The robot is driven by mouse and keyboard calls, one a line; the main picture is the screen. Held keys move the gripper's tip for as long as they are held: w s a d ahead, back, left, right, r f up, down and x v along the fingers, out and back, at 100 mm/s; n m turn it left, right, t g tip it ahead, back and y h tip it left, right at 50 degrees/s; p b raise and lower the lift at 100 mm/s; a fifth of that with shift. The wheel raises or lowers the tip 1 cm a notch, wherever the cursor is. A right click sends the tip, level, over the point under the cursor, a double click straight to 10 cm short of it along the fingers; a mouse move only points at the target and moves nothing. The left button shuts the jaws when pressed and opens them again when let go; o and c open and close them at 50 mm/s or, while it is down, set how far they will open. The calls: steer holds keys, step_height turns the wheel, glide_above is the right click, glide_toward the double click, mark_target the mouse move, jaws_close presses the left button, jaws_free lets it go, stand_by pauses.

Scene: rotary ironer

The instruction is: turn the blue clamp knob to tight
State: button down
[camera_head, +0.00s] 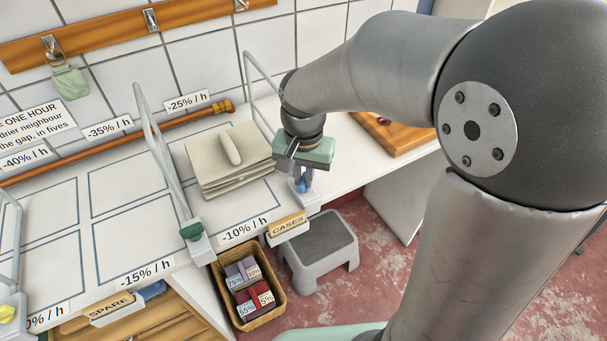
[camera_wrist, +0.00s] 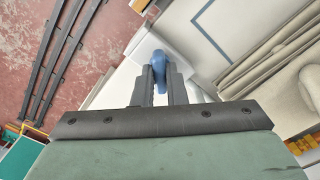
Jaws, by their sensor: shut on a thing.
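The blue clamp knob (camera_wrist: 160,66) shows in the wrist view between the two dark fingers of my gripper (camera_wrist: 161,82). My gripper is shut on it. In the head view my gripper (camera_head: 301,181) points down at the table's front edge, at the foot of the rightmost wire frame, and the blue knob (camera_head: 304,186) is mostly hidden by the fingers. The knob's turned position cannot be read.
A folded cloth stack (camera_head: 228,162) lies left of my gripper. A green knob (camera_head: 192,229) and a yellow knob (camera_head: 7,314) sit on other clamps. A basket (camera_head: 276,307) and a step stool (camera_head: 320,250) stand below. A wooden board (camera_head: 405,135) lies right.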

mark_target(303, 179)
steer(key=m, duration=0.4)
steer(key=shift+m, duration=2.6)
steer(key=c, duration=1.5)
jaws_free()
steer(key=shift+o, duration=0.2)
step_height(303, 179, up, 18)
steer(key=shift+f, duration=0.25)
